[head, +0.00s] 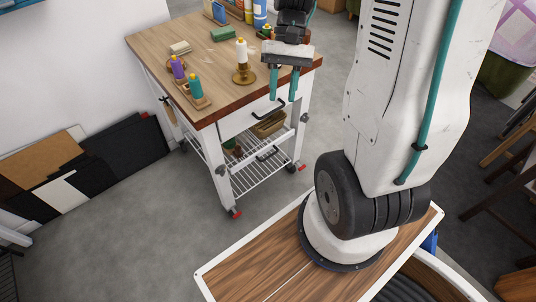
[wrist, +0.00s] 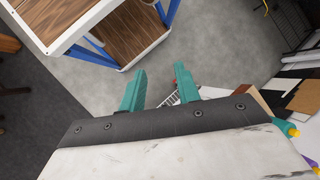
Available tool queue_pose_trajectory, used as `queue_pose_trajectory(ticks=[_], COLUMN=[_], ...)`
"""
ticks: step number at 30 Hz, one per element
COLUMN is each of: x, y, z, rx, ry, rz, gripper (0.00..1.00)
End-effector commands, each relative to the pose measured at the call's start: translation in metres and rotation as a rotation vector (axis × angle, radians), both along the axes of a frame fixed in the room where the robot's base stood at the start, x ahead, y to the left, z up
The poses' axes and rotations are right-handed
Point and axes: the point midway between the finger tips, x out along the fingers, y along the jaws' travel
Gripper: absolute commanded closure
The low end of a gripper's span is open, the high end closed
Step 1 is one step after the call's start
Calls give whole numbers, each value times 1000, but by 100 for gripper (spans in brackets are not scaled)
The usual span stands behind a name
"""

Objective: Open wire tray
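The white wire tray (head: 252,184) sits low in the cart, with a black handle (head: 268,154) at its front. A small piece of white wire (wrist: 171,99) shows between my fingers in the wrist view, mostly hidden by my gripper. My gripper (head: 283,98) is in front of the cart's wooden top edge in the head view, well above the tray. Its two teal fingers are apart and empty. They also show in the wrist view (wrist: 159,70), pointing over grey floor. My gripper does not touch the tray's handle.
The cart's wooden top (head: 215,62) carries several bottles, a candle on a brass holder (head: 243,66) and small items. A white drawer with a black handle (head: 268,110) is above the tray. A wooden box (head: 268,125) stands behind. Flat boards (head: 80,170) lean left. Grey floor is clear in front.

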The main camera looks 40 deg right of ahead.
Motion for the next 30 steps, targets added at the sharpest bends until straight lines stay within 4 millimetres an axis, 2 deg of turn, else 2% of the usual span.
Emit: queue_pose_trajectory(ticks=[1, 6, 13, 23, 30], x=[8, 34, 57, 66, 62], y=[-8, -31, -62, -91, -98], z=[-18, -74, -164, -310, -429], rx=[46, 204, 424, 701, 845], ry=[33, 84, 92, -25, -248], rz=[-37, -144, -302, -546, -737], gripper=[68, 68, 68, 68, 68])
